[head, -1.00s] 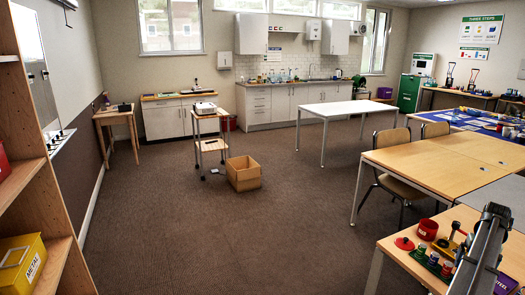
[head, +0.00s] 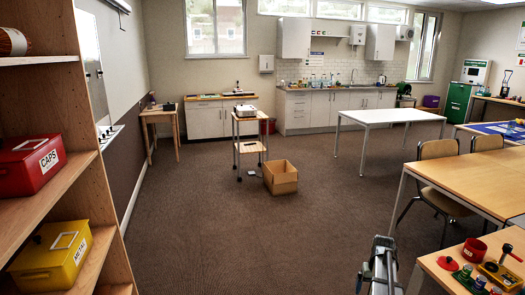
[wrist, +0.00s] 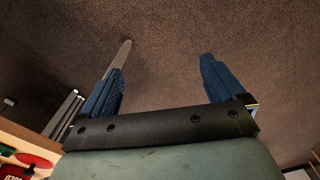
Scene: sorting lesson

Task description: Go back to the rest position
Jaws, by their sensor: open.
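My gripper (wrist: 163,70) is open in the wrist view. Its two blue-padded fingers stand wide apart with nothing between them, over brown carpet (wrist: 165,30). In the head view, part of my arm (head: 383,268) rises from the bottom edge, left of the wooden table (head: 440,268) at the lower right. The rest of the arm is cut off by the frame, and I cannot make out the fingers there.
Shelves at left hold a red CAPS box (head: 30,165) and a yellow METAL box (head: 52,258). A cardboard box (head: 281,180) stands on the otherwise open middle floor.

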